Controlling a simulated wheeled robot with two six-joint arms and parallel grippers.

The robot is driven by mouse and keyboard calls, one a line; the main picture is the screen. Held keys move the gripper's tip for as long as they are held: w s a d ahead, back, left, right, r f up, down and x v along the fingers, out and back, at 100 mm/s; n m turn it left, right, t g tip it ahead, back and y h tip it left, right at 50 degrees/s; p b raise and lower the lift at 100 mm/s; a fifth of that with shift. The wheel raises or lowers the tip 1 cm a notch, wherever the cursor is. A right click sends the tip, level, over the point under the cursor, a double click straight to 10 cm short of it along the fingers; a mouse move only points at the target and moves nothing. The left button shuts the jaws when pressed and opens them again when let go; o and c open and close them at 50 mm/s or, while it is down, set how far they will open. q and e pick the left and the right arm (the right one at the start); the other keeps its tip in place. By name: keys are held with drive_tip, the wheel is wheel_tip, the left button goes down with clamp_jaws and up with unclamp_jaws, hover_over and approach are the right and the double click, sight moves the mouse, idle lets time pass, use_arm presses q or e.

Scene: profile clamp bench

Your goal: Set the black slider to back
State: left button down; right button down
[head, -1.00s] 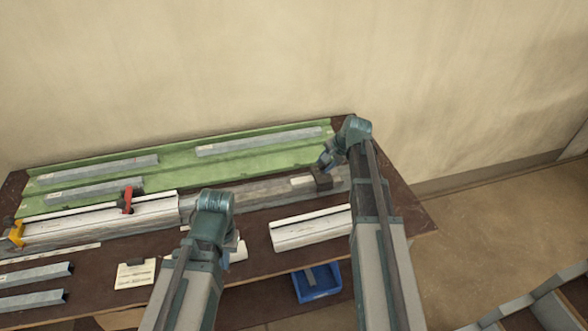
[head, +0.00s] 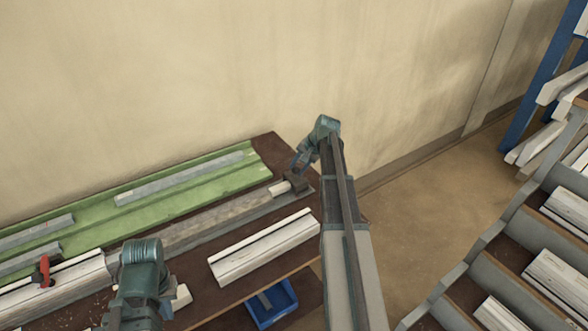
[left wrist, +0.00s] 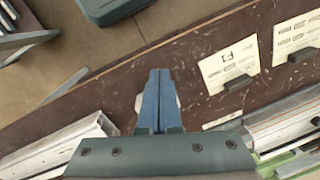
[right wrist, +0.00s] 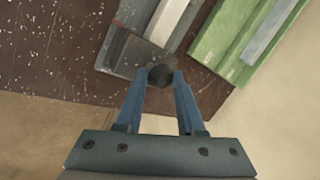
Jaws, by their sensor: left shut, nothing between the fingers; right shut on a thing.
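The black slider (head: 299,183) sits at the right end of the long grey rail (head: 215,222), beside a short pale block (head: 279,188). My right gripper (head: 297,166) is over it. In the right wrist view, the blue fingers of my right gripper (right wrist: 160,84) are shut on the slider's round dark knob (right wrist: 160,75). The slider's base is partly hidden there. My left gripper (left wrist: 156,76) is shut and empty above the brown bench in the left wrist view. In the head view its fingers are hidden behind my left arm.
A green tray (head: 90,222) with grey profiles lies along the back. A red clamp (head: 43,270) stands at left. A white profile (head: 264,247) lies in front of the rail. A blue bin (head: 272,304) sits below the bench edge. A rack of white profiles (head: 560,285) stands at right.

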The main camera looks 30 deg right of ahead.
drive_tip(key=shift+d, duration=0.3)
use_arm(q)
drive_tip(key=shift+d, duration=0.15)
use_arm(e)
drive_tip(key=c, duration=0.5)
unclamp_jaws()
drive_tip(key=shift+d, duration=0.1)
use_arm(q)
drive_tip(key=shift+r, duration=0.15)
use_arm(e)
drive_tip(key=shift+r, duration=0.1)
use_arm(q)
drive_tip(key=shift+r+p, duration=0.5)
drive_tip(key=shift+p, duration=0.15)
use_arm(e)
drive_tip(key=shift+s+r, duration=0.2)
drive_tip(key=shift+r, duration=0.3)
use_arm(q)
wheel_tip(320, 180, up, 11)
drive_tip(key=p, duration=1.1)
use_arm(e)
drive_tip(key=v, duration=1.2)
drive_tip(key=shift+s+r, duration=0.15)
drive_tip(key=shift+s, duration=0.05)
